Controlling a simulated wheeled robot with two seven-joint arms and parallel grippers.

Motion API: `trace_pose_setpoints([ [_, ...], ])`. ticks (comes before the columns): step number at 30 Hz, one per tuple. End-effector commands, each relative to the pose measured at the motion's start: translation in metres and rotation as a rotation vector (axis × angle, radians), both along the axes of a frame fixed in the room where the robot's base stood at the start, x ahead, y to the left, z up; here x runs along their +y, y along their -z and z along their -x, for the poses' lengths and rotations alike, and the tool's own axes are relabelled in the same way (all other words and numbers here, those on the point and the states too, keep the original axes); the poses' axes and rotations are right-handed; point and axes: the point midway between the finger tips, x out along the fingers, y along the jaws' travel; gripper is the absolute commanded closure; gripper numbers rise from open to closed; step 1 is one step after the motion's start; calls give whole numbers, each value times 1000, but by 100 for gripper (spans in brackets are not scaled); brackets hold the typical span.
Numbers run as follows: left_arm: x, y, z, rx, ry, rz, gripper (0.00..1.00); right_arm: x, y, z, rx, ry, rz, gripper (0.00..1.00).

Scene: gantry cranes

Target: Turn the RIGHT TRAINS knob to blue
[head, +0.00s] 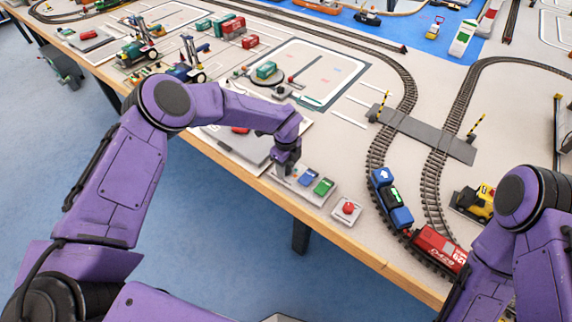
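My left gripper (286,169) points down over the left end of a small light control panel (331,199) at the table's front edge. A blue block-like button (308,178) and a green one (324,187) sit on that panel, just right of the gripper. No knob shows clearly; the gripper hides the panel's left end, and no label is readable. I cannot tell whether the fingers are open, shut or touching anything. My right arm comes in at the right; its gripper is out of view.
A separate plate with a red button (347,208) lies to the right. A grey crossing (425,134) spans the tracks. A yellow vehicle (474,203) is near my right arm.

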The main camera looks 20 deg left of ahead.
Motion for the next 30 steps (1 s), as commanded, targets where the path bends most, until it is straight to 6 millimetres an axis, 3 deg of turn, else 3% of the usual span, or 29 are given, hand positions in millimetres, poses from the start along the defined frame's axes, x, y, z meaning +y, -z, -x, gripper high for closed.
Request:
trace_pose_setpoints([
  [1, 0, 0, 0, 0, 0, 0, 72, 0, 0, 0, 0, 0, 0, 52],
  [3, 0, 0, 0, 0, 0, 0, 95, 0, 0, 0, 0, 0, 0, 52],
  [4, 0, 0, 0, 0, 0, 0, 96, 0, 0, 0, 0, 0, 0, 52],
  [17, 0, 2, 0, -1, 86, 1, 96, 0, 10, 0, 0, 0, 0, 52],
  [30, 1, 2, -1, -2, 458, 0, 96, 0, 39, 0, 0, 0, 0, 52],
])
